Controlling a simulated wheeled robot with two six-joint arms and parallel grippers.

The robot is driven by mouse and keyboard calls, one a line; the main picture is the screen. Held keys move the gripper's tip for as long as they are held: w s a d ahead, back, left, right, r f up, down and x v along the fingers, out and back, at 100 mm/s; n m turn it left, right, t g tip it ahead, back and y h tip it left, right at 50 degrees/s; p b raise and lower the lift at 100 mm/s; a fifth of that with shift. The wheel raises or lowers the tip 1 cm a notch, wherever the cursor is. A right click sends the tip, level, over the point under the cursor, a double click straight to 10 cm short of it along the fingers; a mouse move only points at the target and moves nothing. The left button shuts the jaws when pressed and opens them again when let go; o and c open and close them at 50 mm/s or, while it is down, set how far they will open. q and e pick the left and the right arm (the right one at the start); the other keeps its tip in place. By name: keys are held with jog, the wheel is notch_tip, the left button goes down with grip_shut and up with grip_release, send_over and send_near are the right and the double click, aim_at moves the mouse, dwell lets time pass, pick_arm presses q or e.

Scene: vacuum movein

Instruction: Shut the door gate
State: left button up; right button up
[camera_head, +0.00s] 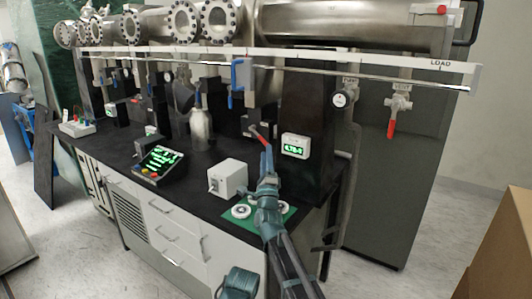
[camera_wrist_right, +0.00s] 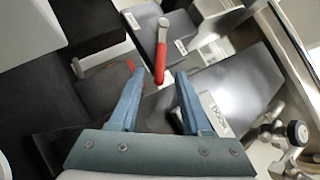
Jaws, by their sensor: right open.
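The door gate cannot be identified for sure. My right gripper (camera_head: 268,172) reaches over the bench, open, just below a red-handled lever (camera_head: 261,136). In the right wrist view, the open fingers (camera_wrist_right: 156,84) straddle the lower end of a red lever handle (camera_wrist_right: 160,62) on a dark grey box, with gaps on both sides; whether they touch it cannot be told. A second red tip (camera_wrist_right: 131,66) shows beside the left finger. A white label (camera_wrist_right: 217,114) that seems to read "DOOR" sits on a grey box by the right finger.
Steel vacuum tubes (camera_head: 350,25) and a long white rail (camera_head: 400,65) cross above the black bench (camera_head: 110,150). A green display (camera_head: 295,146), a white box (camera_head: 228,178) and a control panel (camera_head: 160,163) stand nearby. A red-handled valve (camera_head: 392,125) hangs at right.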

jog(key=s, duration=1.2)
jog(key=shift+p, duration=0.35)
